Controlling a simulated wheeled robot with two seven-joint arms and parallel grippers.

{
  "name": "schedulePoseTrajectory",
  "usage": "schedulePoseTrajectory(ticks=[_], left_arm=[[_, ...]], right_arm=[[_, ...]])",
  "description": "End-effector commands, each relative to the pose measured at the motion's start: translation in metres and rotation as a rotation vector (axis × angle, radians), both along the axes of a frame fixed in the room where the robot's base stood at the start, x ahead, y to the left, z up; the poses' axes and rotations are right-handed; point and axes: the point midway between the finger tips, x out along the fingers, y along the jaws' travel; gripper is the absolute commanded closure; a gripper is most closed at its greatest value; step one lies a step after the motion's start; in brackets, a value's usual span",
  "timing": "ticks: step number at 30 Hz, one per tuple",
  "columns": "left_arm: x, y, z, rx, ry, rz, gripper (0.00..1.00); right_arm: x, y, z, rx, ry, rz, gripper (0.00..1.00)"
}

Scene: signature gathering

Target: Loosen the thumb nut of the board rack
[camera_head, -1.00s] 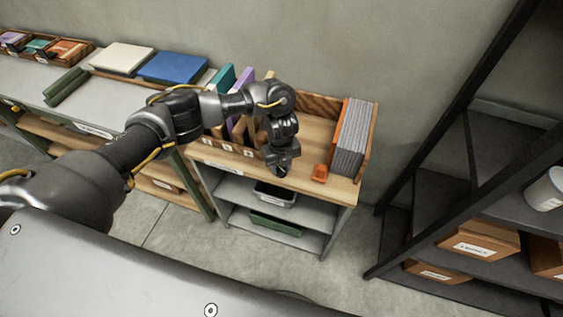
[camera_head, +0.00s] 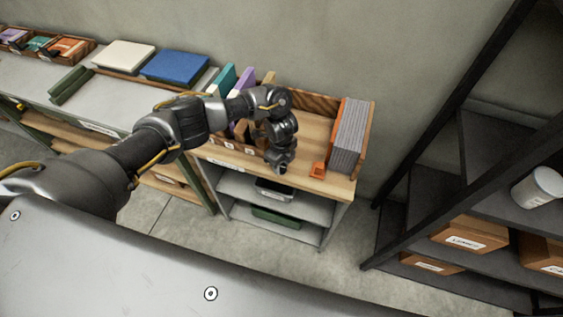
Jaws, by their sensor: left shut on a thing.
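The wooden board rack (camera_head: 367,152) stands on the bench top, with upright grey boards (camera_head: 349,138) and an orange end plate at its right end. A small orange block (camera_head: 318,170) sits on the bench just left of the boards. My left gripper (camera_head: 280,167) points down at the front of the rack, left of the orange block. It is shut on the thumb nut, which its jaws and wrist hide from view. My right gripper is out of view.
Upright coloured books (camera_head: 242,85) fill the rack's left part, close behind my left arm. Bare wood lies between them and the boards. A dark shelf unit with boxes (camera_head: 469,235) and a white canister (camera_head: 539,187) stands at right.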

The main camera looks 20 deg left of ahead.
Motion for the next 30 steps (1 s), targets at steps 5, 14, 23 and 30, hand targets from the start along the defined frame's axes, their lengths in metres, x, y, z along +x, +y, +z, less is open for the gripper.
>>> schedulePoseTrajectory(ticks=[5, 14, 23, 30], left_arm=[[0.001, 0.001, 0.001, 0.001, -0.004, 0.006, 0.89], [0.001, 0.000, 0.001, 0.000, -0.002, 0.004, 0.50], [0.001, 0.000, 0.000, 0.000, -0.001, 0.002, 0.44], [0.002, -0.001, 0.024, -0.003, -0.004, 0.000, 0.44]], right_arm=[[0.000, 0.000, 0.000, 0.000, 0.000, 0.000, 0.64], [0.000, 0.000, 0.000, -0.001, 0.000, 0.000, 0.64], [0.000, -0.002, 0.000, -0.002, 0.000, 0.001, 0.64], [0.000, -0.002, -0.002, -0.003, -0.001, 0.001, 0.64]])
